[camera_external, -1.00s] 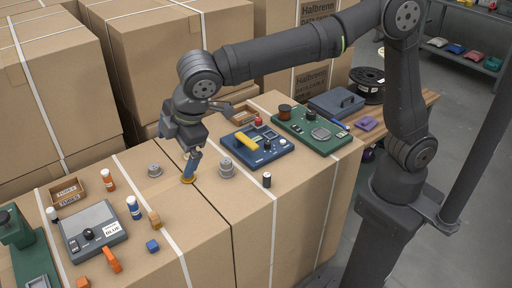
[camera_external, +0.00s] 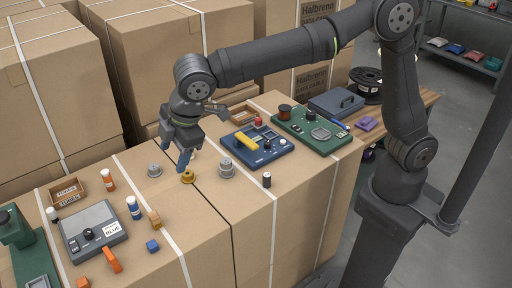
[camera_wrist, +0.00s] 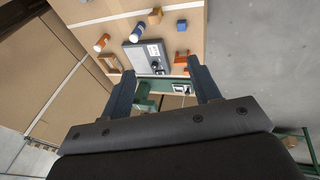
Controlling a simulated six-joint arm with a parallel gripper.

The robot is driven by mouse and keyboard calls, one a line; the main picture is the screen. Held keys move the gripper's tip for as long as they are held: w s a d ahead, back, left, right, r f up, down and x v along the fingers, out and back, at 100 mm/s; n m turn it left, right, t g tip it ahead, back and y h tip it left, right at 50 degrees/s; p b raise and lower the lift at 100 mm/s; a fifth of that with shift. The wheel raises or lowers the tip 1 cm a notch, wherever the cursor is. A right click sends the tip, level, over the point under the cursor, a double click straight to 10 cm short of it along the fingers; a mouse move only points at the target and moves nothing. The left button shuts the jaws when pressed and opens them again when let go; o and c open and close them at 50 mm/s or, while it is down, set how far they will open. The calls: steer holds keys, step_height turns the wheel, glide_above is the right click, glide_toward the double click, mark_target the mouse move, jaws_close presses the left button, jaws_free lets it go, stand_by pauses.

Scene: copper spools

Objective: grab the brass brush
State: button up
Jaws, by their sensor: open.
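A small brass-coloured round piece (camera_external: 188,177) sits on the carton top near the middle of the external view. It is the only brass-looking thing there, and I cannot make out bristles on it. My gripper (camera_external: 184,162) is just above it and slightly left in the picture, apparently apart from it. In the wrist view my gripper (camera_wrist: 162,88) is open, with its two fingers wide apart and nothing held between them. The brass piece does not show in the wrist view.
Grey stepped pieces stand close by, one right (camera_external: 226,170) and one left (camera_external: 154,170). A blue board with a yellow cylinder (camera_external: 246,141) and a green board (camera_external: 312,130) lie right. A grey meter box (camera_external: 92,235) and bottles are at left.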

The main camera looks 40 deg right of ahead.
steer(key=w+f+g+y, duration=0.2)
steer(key=w+f+g, duration=0.1)
steer(key=w+f, duration=0.9)
glide_toward(155, 214)
steer(key=shift+m, duration=0.3)
steer(key=x, duration=0.5)
steer(key=shift+w+a+f, duration=0.15)
steer(key=shift+w+a, duration=0.1)
steer(key=shift+w, duration=0.15)
steer(key=shift+s+x, duration=0.2)
steer(key=shift+x, duration=1.4)
steer(key=shift+s+x, duration=0.15)
steer(key=shift+x, duration=1.4)
steer(key=shift+d+f, duration=0.1)
steer(key=shift+d, duration=0.15)
steer(key=c, duration=1.1)
steer(key=shift+o, duration=0.2)
